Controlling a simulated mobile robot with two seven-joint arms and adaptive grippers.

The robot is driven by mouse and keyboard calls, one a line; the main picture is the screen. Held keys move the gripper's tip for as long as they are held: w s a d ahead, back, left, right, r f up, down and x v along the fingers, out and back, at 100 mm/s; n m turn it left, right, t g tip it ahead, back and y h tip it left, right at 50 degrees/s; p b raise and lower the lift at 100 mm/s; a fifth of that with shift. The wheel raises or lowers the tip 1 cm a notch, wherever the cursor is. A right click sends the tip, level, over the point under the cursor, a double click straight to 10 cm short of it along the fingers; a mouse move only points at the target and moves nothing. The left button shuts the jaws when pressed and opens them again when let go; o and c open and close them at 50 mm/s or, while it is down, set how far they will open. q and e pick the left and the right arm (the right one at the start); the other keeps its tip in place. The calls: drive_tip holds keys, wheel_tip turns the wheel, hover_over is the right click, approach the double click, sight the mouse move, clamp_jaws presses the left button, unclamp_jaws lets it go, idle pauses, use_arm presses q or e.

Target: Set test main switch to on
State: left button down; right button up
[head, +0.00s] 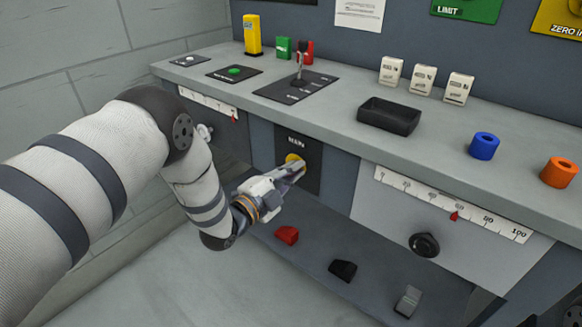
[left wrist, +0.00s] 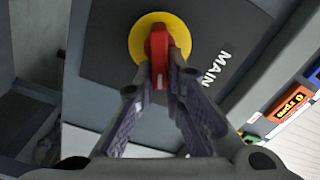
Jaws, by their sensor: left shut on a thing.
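The main switch is a yellow disc (head: 292,159) on a dark plate (head: 313,160) marked MAIN, on the front of the bench below its top. In the left wrist view its red handle (left wrist: 157,42) stands out from the yellow disc (left wrist: 136,38). My left gripper (head: 296,171) reaches in from the left at the switch. In the left wrist view its fingertips (left wrist: 160,72) are closed on the red handle. In the head view the gripper hides the handle. My right gripper is in neither view.
The bench top (head: 340,110) overhangs the switch. A black lever (head: 301,65) and a black tray (head: 389,116) are on it. A scale (head: 455,205) and black knob (head: 424,245) are to the right. A lower shelf (head: 315,258) holds red, black and grey pieces.

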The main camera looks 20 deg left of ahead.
use_arm(q)
drive_tip(key=shift+f+m+p, duration=0.15)
drive_tip(key=shift+f+m, duration=0.1)
drive_tip(key=shift+m, duration=0.85)
drive_tip(key=shift+f+m+p, duration=0.15)
drive_tip(key=shift+f+m, duration=0.05)
drive_tip(key=shift+m, duration=0.9)
drive_tip(key=c, duration=1.7)
unclamp_jaws()
drive_tip(key=shift+s, duration=0.15)
drive_tip(key=v, duration=1.2)
